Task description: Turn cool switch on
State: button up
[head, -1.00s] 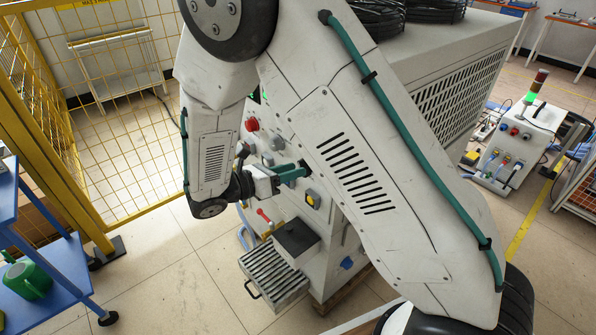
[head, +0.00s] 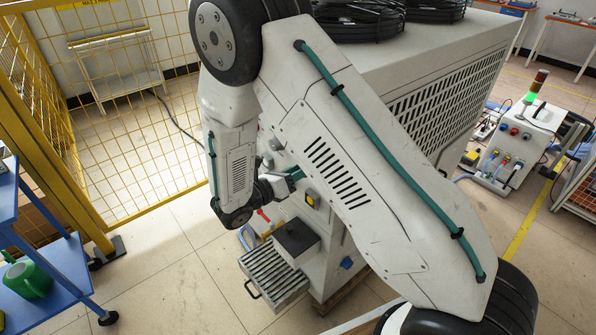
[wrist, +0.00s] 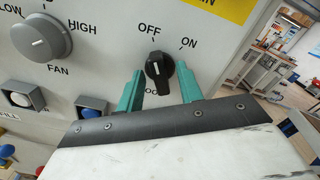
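The cool switch (wrist: 158,72) is a black rotary knob on the white panel in the wrist view. Its pale mark points up at the OFF label (wrist: 150,29); the ON label (wrist: 188,43) is to the right. The label below it is partly hidden. My gripper (wrist: 160,68) has its two teal fingers either side of the knob, apart, with a narrow space around the knob's grip. I see no clear contact. In the head view a bit of teal finger (head: 294,175) shows at the cabinet's front; my arm hides the fingertips and the switch.
In the wrist view a grey fan knob (wrist: 40,38) and two framed buttons are to the left. In the head view a yellow button (head: 311,200) and a black box (head: 295,238) are below my gripper. A yellow mesh fence (head: 130,130) stands left; clear floor lies between.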

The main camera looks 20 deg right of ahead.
grip_shut()
jog(key=shift+m, duration=0.3)
jog(key=m, duration=1.1)
jog(key=shift+m, duration=0.3)
dwell(0.4)
grip_release()
